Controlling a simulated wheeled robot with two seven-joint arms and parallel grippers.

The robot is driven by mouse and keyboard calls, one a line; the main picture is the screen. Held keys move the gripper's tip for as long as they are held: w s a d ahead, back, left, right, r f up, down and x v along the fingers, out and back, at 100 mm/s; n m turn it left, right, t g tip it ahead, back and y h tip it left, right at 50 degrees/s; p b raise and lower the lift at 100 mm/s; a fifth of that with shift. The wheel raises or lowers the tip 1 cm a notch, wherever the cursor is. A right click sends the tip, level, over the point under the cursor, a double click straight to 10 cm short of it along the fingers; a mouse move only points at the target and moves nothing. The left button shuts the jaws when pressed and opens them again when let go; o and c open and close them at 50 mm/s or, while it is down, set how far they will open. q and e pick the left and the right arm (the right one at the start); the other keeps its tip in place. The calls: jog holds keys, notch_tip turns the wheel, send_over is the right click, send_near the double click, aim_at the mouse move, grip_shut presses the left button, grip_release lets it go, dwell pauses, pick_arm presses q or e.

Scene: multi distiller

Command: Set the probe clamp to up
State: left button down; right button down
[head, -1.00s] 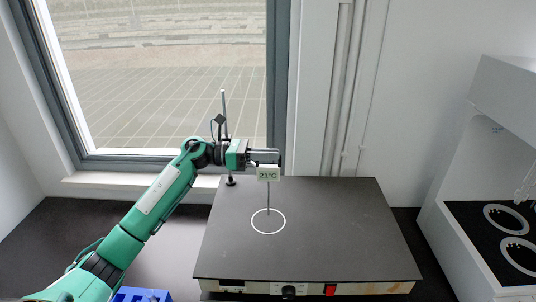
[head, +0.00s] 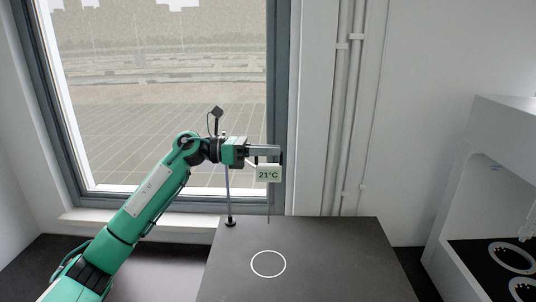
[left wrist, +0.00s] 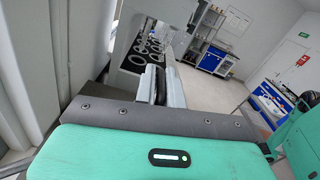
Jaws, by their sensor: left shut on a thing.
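The probe clamp's display (head: 268,175) reads 21°C and hangs just below my left gripper's fingers (head: 278,153). A thin probe (head: 268,204) points straight down from it, and its lower end is above the hotplate's white circle (head: 268,264). A thin vertical stand rod (head: 229,195) rises at the plate's back left, with its upper part behind my gripper. My left gripper is shut on the probe clamp, whose body is mostly hidden by the fingers. In the left wrist view the fingers (left wrist: 157,82) close around a dark part. My right gripper is not in view.
The black hotplate (head: 330,270) fills the lower middle, with its top clear. A window (head: 170,90) and wall pipes are behind. A white open-fronted cabinet (head: 470,170) with white rings stands at the right.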

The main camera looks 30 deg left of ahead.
pick_arm(q)
jog(key=c, duration=1.5)
grip_release()
jog(key=shift+a+r, duration=0.1)
jog(key=shift+r, duration=0.3)
jog(key=shift+f, duration=0.15)
jog(key=shift+a+f, duration=0.1)
jog(key=shift+a, duration=0.05)
jog(key=b+v, duration=0.6)
jog(key=v, duration=0.7)
jog(key=shift+s+a+b, duration=0.15)
jog(key=shift+s+b, duration=0.15)
jog(key=shift+b, duration=0.1)
jog(key=shift+r, duration=0.25)
